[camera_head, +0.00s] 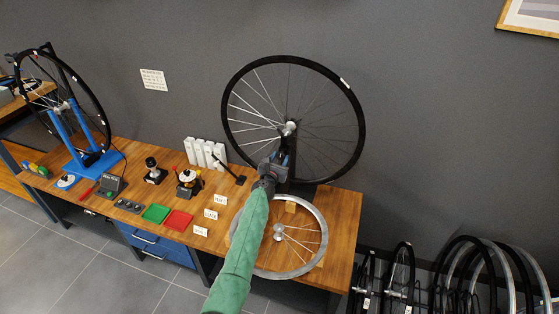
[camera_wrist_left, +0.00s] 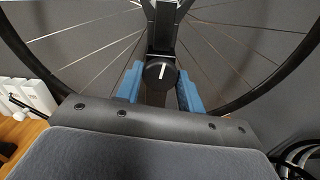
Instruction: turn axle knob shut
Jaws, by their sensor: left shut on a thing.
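The black axle knob (camera_wrist_left: 153,77) has a white line that stands nearly upright in the left wrist view. It sits at the lower end of a dark stand post, in front of the spoked wheel with a black tire (camera_head: 355,100). My left gripper (camera_head: 282,160) reaches in from below under a green sleeve. In the left wrist view its blue fingers lie on either side of the knob, and it is shut on the knob. The gripper hides the knob in the head view. My right gripper is not in view.
A bare silver rim (camera_head: 322,245) lies on the wooden bench (camera_head: 344,215) below my arm. White boxes (camera_head: 205,152), a green tray (camera_head: 156,213) and a red tray (camera_head: 178,220) are to the left. A blue stand (camera_head: 88,165) holds another wheel.

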